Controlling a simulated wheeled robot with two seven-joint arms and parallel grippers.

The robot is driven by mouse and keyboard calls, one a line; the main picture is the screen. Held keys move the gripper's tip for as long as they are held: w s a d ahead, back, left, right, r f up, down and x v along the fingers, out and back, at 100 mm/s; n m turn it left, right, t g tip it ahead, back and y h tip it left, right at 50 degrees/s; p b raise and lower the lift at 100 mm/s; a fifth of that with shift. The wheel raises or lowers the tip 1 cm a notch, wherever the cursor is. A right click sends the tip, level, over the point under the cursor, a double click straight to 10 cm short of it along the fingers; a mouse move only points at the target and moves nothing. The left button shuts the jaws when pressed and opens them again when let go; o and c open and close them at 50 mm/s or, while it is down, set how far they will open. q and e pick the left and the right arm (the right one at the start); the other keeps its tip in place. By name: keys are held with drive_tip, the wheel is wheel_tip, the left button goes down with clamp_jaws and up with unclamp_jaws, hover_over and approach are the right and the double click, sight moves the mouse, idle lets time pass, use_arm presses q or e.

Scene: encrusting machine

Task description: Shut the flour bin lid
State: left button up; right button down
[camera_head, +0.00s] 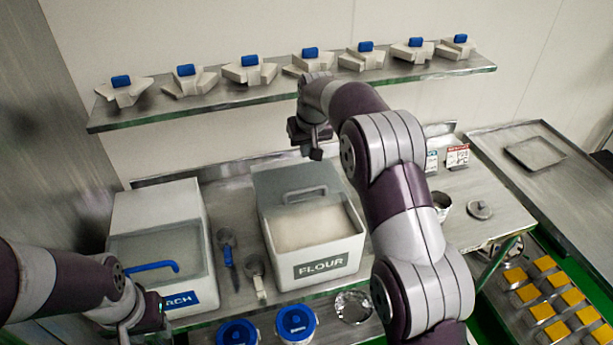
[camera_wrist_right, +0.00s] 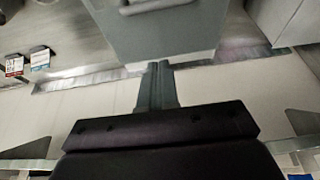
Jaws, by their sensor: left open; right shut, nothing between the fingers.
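The flour bin (camera_head: 315,267) is a white box with a "FLOUR" label, near the middle of the counter in the head view. Its grey lid (camera_head: 276,182) stands raised at the back, handle facing the front, and flour (camera_head: 305,226) shows inside. My right gripper (camera_head: 316,154) is shut and empty, just behind and above the lid's upper edge. In the right wrist view the shut fingers (camera_wrist_right: 158,68) point at the edge of the lid (camera_wrist_right: 150,40); whether they touch cannot be told. My left gripper (camera_head: 138,322) is open at lower left, by the starch bin.
A second bin (camera_head: 155,215) with a blue handle stands left. Blue-lidded tubs (camera_head: 296,322) stand in front. A wall shelf (camera_head: 290,86) with white parts runs above the back. My right arm crosses the counter right of the flour bin.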

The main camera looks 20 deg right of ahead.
drive_tip(key=p, duration=0.5)
hover_over(306, 195)
drive_tip(key=w, duration=0.4)
wheel_tip(306, 195, down, 9)
drive_tip(key=shift+s+r, duration=0.1)
drive_tip(key=s+p, duration=0.2)
drive_tip(key=s, duration=0.1)
drive_tip(key=shift+s+f, duration=0.15)
drive_tip(key=shift+f, duration=0.2)
drive_tip(key=shift+s+f, duration=0.1)
drive_tip(key=shift+s, duration=0.3)
drive_tip(key=shift+w+f, duration=0.1)
drive_tip(key=shift+f, duration=0.1)
